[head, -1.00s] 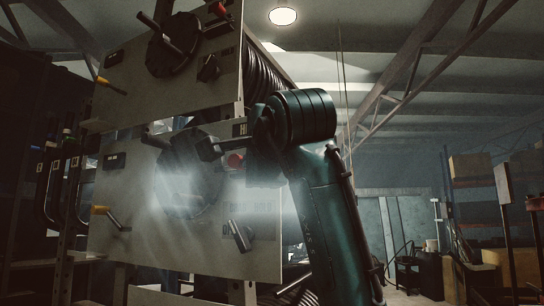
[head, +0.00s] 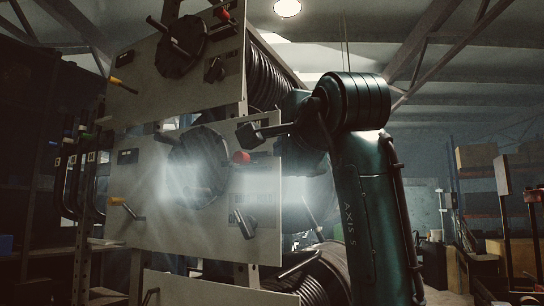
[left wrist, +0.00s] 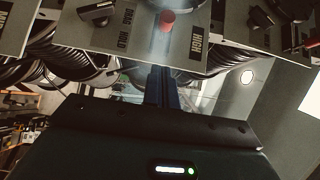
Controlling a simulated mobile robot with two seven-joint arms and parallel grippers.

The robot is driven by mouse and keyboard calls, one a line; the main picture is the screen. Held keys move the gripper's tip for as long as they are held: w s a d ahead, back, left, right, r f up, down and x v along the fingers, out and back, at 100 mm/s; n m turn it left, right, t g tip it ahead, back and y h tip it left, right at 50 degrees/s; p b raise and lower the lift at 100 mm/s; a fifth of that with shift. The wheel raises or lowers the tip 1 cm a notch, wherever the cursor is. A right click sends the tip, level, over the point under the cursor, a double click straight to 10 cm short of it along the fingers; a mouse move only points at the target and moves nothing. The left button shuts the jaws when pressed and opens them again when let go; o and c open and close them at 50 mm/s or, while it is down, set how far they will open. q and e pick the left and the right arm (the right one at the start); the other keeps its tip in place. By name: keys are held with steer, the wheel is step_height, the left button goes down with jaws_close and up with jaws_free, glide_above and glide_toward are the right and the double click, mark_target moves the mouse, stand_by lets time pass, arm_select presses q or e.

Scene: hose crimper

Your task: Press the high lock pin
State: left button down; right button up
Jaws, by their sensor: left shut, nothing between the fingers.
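A red pin (head: 241,157) stands out from the lower pale panel (head: 150,215), right of a dark round dial (head: 198,168). In the left wrist view the red pin (left wrist: 168,21) is beside a label reading HIGH (left wrist: 195,43). My left gripper (head: 246,134) is shut and empty, just above the red pin in the head view. In the left wrist view the left gripper's dark fingers (left wrist: 160,80) point up toward the pin, with a visible gap between. My right gripper is not in view.
An upper panel (head: 140,85) carries another dial (head: 181,45) and a red knob (head: 221,13). The lower panel has a yellow-tipped lever (head: 126,207) and a black handle (head: 243,224). Coiled hose (head: 270,80) lies behind the panels. Shelving stands at right.

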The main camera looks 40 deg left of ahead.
arm_select(q)
steer(key=shift+b+v, duration=0.4)
steer(key=shift+v, duration=1.9)
